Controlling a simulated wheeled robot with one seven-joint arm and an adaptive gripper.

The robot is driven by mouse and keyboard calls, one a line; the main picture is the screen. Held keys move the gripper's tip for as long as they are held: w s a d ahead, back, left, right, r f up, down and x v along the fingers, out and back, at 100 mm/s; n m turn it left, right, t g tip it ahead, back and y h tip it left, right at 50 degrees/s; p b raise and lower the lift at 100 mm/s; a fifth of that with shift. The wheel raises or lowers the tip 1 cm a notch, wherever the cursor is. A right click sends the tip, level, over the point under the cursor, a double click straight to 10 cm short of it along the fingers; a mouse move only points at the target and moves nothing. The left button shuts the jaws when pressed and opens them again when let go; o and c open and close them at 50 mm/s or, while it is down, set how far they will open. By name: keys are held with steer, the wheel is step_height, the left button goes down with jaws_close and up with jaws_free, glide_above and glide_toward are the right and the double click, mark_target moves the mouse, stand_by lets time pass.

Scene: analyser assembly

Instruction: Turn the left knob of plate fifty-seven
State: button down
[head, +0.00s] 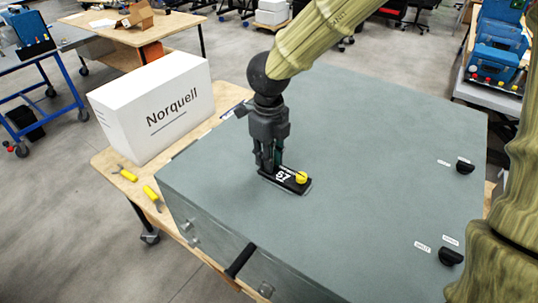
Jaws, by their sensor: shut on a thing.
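Plate fifty-seven (283,176) is a small black plate marked "57" on the grey top of a large cabinet (350,125). A round yellow knob (301,177) stands at its right end, clear of my gripper. My gripper (268,168) points down over the left end of the plate, with its fingers shut around the place of the left knob. The fingers hide the left knob, so its colour and angle cannot be seen.
Two black knobs (451,257) (465,166) with white labels stand at the right of the cabinet top. A white "Norquell" box (157,107) and yellow-handled tools (152,193) (127,174) are on the wooden table at left. The cabinet top around the plate is clear.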

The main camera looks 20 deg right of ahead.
steer(key=c, duration=1.3)
jaws_free()
steer(key=shift+d, duration=0.1)
steer(key=shift+o, duration=0.2)
step_height(320, 180, up, 12)
